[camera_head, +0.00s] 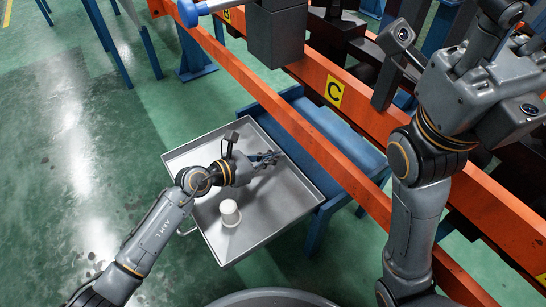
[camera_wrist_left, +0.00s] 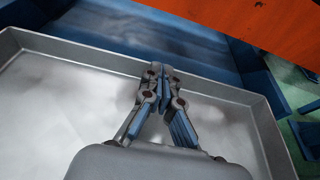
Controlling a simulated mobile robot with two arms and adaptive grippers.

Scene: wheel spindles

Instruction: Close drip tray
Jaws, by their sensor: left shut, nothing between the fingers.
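The drip tray (camera_head: 283,208) is a shallow grey metal tray that sticks out from under the orange beam, over the green floor. Its rim and floor also show in the left wrist view (camera_wrist_left: 60,110). My left gripper (camera_head: 274,157) is shut and empty, over the tray near its far wall. In the left wrist view its fingertips (camera_wrist_left: 157,72) meet near the far rim; I cannot tell whether they touch it. My right arm is raised at the right, and its fingers are not clearly visible.
A white cup-like object (camera_head: 230,212) stands in the tray. A blue frame (camera_head: 345,150) lies behind the tray. Open green floor (camera_head: 90,150) lies to the left.

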